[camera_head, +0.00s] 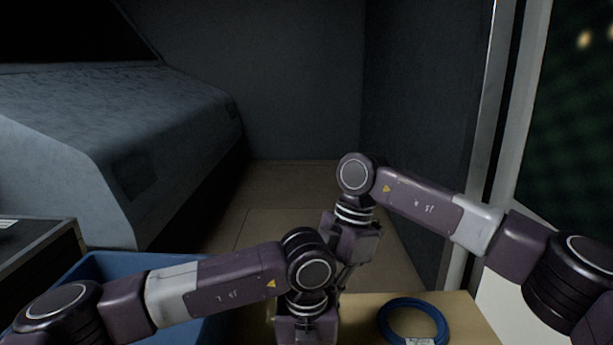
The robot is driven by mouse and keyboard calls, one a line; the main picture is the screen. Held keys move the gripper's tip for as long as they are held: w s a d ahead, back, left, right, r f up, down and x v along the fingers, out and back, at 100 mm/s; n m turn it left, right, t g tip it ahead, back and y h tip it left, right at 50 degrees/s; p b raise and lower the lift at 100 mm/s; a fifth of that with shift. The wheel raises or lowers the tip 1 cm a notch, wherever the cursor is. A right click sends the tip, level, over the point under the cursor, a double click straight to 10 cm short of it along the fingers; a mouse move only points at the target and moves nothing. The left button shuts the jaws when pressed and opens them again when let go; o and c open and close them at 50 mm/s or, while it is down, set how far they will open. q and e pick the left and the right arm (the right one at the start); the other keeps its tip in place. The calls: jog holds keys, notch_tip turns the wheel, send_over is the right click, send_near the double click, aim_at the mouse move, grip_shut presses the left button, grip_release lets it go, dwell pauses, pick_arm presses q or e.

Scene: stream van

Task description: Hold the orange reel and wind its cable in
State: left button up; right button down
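The orange reel and its cable are not visible in the head view. My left arm comes in from the left, and its gripper (306,330) points down at the bottom edge, with the fingertips cut off by the frame. My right arm reaches in from the right, and its gripper (346,262) points down just behind and right of my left wrist. Its fingers are partly hidden, so I cannot see whether it is open or holds anything.
A coiled blue cable (385,320) with a pale label lies on the tan tabletop (465,315). A blue crate (105,262) stands at left behind my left arm, beside a dark case (40,250). Open floor (285,200) lies beyond, with a grey covered block (140,120) at left.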

jog(key=shift+s+a, duration=0.3)
jog(key=shift+s, duration=0.2)
dwell(0.8)
jog(key=shift+s+d, duration=0.15)
jog(key=shift+d, duration=0.05)
dwell(0.4)
jog(key=shift+s+d, duration=0.35)
jog(key=shift+s, duration=0.3)
jog(key=shift+s+d, duration=0.35)
jog(key=shift+s, duration=0.25)
jog(key=shift+s, duration=0.35)
jog(key=shift+d, duration=0.15)
notch_tip(320, 180, up, 6)
jog(key=shift+r, duration=0.2)
dwell(0.7)
jog(key=shift+w+d, duration=0.1)
jog(key=shift+w, duration=0.05)
